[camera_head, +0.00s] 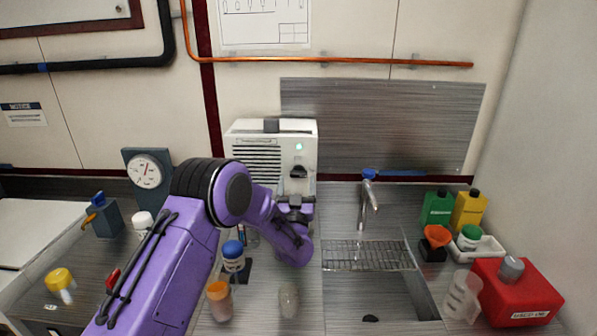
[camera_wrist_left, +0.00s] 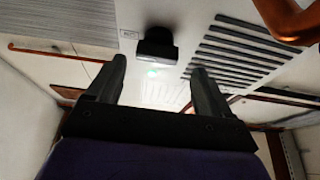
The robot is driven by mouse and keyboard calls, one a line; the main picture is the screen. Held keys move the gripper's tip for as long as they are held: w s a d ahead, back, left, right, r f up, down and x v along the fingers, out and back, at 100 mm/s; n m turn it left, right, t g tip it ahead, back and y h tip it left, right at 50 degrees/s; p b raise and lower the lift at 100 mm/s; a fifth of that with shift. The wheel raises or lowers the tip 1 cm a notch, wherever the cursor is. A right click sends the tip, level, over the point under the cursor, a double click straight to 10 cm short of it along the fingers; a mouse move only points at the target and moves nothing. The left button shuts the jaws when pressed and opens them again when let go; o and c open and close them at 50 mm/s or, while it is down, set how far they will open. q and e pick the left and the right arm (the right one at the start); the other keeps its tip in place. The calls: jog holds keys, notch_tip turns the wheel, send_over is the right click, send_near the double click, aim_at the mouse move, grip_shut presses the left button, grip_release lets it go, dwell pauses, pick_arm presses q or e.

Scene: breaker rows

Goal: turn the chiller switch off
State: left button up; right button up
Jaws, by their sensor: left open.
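The chiller (camera_head: 275,132) is a white box with dark vent slats, standing against the back wall. Its black switch knob (camera_head: 298,171) is on the right of its front, below a small lit pale-green light (camera_head: 299,146). My left gripper (camera_head: 297,200) is in front of the chiller, just below the knob. In the left wrist view, which is upside down, the open, empty left gripper (camera_wrist_left: 158,68) faces the chiller front. The knob (camera_wrist_left: 157,47) shows beyond and between its fingertips, apart from them. The vent slats (camera_wrist_left: 245,50) are to the right there. My right gripper is not in view.
A sink with a tap (camera_head: 369,195) and a drying rack (camera_head: 368,255) is right of the chiller. A round dial gauge (camera_head: 146,171) stands left. A blue-capped jar (camera_head: 233,257) stands near my left arm. A red box (camera_head: 515,295) and bottles are at the far right.

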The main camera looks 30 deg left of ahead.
aim_at(298, 176)
pick_arm(q)
jog(key=w, duration=0.1)
jog(key=w+a, duration=0.1)
jog(key=w, duration=0.1)
jog(key=shift+w+a+r+p, duration=0.15)
jog(key=shift+a+r+p, duration=0.1)
jog(key=shift+p, duration=0.1)
jog(key=shift+s+d+r, duration=0.1)
jog(key=shift+s+r, duration=0.1)
jog(key=shift+s, duration=0.05)
jog(key=shift+c, duration=0.6)
jog(key=c, duration=0.9)
jog(key=shift+f, duration=0.1)
